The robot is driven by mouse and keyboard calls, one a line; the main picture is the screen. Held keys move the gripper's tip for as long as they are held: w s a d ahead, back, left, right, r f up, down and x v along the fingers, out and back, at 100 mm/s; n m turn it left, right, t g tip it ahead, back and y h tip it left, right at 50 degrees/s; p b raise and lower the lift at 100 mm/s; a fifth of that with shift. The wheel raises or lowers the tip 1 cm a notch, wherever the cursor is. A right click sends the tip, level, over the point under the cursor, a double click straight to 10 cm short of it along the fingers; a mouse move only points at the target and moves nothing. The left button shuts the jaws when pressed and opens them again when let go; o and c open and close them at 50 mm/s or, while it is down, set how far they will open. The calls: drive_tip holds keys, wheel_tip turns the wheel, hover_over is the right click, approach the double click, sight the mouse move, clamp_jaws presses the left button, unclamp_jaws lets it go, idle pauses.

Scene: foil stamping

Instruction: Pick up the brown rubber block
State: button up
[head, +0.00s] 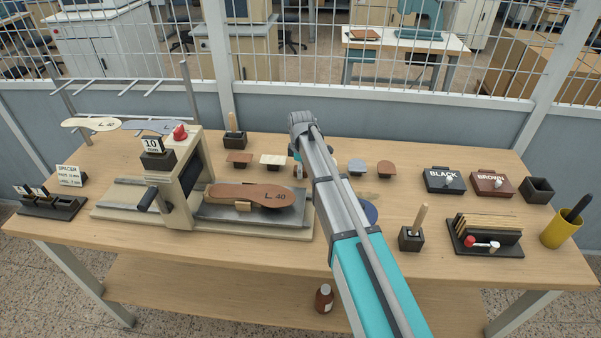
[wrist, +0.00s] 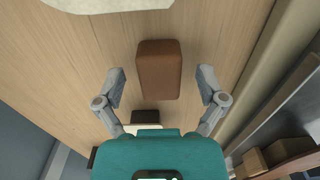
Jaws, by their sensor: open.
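In the wrist view the brown rubber block (wrist: 158,68) is a rounded brown rectangle. It lies between the two grey fingers of my open gripper (wrist: 162,80), with a visible gap on each side. I cannot tell the height of the fingers above it. In the head view my own arm hides most of my gripper (head: 298,168), over the middle of the table. I cannot pick out the block there for sure.
The wooden table (head: 150,150) holds a press (head: 182,180) with a brown insole (head: 250,195) at left. Several small pads, including a brown one (head: 386,166), stand along the back. Black (head: 444,181) and brown (head: 492,184) boxes are at right. Wire mesh rises behind.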

drive_tip(key=c, duration=1.2)
drive_tip(key=shift+r, duration=0.15)
drive_tip(key=shift+c, duration=0.2)
wheel_tip(320, 180, up, 3)
drive_tip(key=p, duration=0.3)
drive_tip(key=s+d+r+p, duration=0.5)
drive_tip(key=s+r+p, duration=0.4)
drive_tip(key=s, duration=0.4)
drive_tip(key=shift+d+r+p, duration=0.2)
drive_tip(key=shift+r+p, duration=0.15)
drive_tip(key=shift+p, duration=0.15)
